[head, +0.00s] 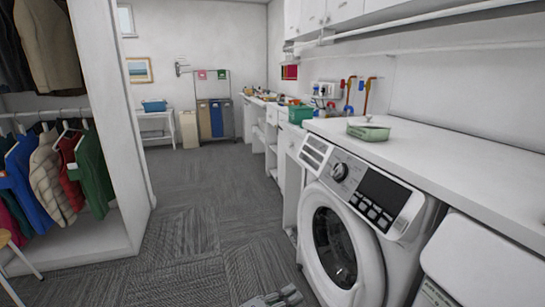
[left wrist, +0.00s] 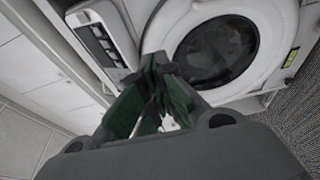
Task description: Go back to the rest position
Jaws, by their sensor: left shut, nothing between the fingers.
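My left gripper (head: 277,297) shows only in part at the bottom edge of the head view, low over the carpet in front of the washing machine (head: 345,225). In the left wrist view the same gripper (left wrist: 157,66) has its green-padded fingers shut with nothing between them. Its fingertips point towards the washing machine's round door (left wrist: 214,45); I cannot tell the exact gap. My right gripper is in neither view.
An open wardrobe (head: 110,120) with hanging clothes stands at the left. The grey carpet floor (head: 195,215) between them is clear.

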